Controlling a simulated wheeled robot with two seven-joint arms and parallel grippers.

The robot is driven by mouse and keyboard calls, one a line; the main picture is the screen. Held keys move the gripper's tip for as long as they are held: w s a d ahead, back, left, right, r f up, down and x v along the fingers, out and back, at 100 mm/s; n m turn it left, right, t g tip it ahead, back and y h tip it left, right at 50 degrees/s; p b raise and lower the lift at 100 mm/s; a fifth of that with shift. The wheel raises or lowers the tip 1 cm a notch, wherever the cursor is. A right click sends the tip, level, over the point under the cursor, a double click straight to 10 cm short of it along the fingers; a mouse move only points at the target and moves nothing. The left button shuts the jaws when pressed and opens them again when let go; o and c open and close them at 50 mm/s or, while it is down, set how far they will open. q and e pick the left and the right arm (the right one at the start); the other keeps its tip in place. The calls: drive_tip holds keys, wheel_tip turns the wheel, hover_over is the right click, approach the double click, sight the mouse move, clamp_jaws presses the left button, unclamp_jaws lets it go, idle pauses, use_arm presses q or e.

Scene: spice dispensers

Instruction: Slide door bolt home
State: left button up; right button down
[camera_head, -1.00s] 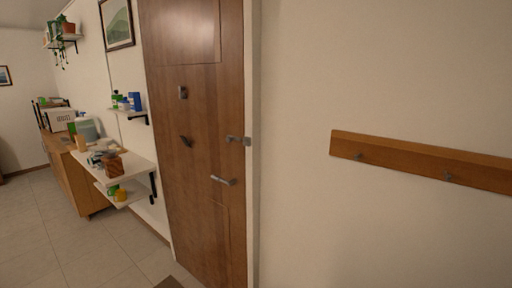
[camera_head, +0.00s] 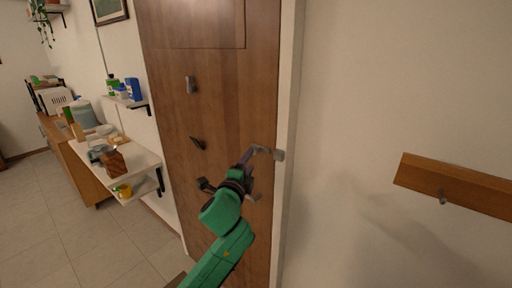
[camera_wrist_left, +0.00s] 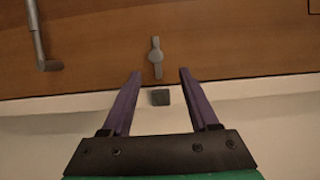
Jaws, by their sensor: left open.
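The grey door bolt (camera_head: 262,150) is on the brown wooden door (camera_head: 225,90), near its right edge. A small grey keeper (camera_head: 280,155) sits beside it on the pale door frame. In the left wrist view the bolt (camera_wrist_left: 156,58) shows a wider middle, and a gap separates its end from the square keeper (camera_wrist_left: 160,97). My left gripper (camera_wrist_left: 159,73) is open and empty, its purple fingers on either side of the bolt's line, apart from it. In the head view the left gripper (camera_head: 250,155) partly overlaps the bolt. The right gripper is out of view.
Other grey fittings (camera_head: 191,85) are on the door. A shelf (camera_head: 140,161) with objects stands left; a wooden hook rail (camera_head: 460,185) hangs right.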

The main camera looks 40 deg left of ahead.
sight(254, 154)
use_arm(q)
drive_tip(key=x, duration=0.2)
drive_tip(key=p+x, duration=0.1)
drive_tip(key=x, duration=0.5)
drive_tip(key=shift+a+f+p, duration=0.3)
drive_tip(key=shift+a+p, duration=0.05)
drive_tip(key=shift+a, duration=0.1)
drive_tip(key=shift+w, duration=0.2)
drive_tip(key=shift+d, duration=0.1)
drive_tip(key=shift+s+d+r, duration=0.1)
drive_tip(key=shift+c, duration=0.7)
clamp_jaws()
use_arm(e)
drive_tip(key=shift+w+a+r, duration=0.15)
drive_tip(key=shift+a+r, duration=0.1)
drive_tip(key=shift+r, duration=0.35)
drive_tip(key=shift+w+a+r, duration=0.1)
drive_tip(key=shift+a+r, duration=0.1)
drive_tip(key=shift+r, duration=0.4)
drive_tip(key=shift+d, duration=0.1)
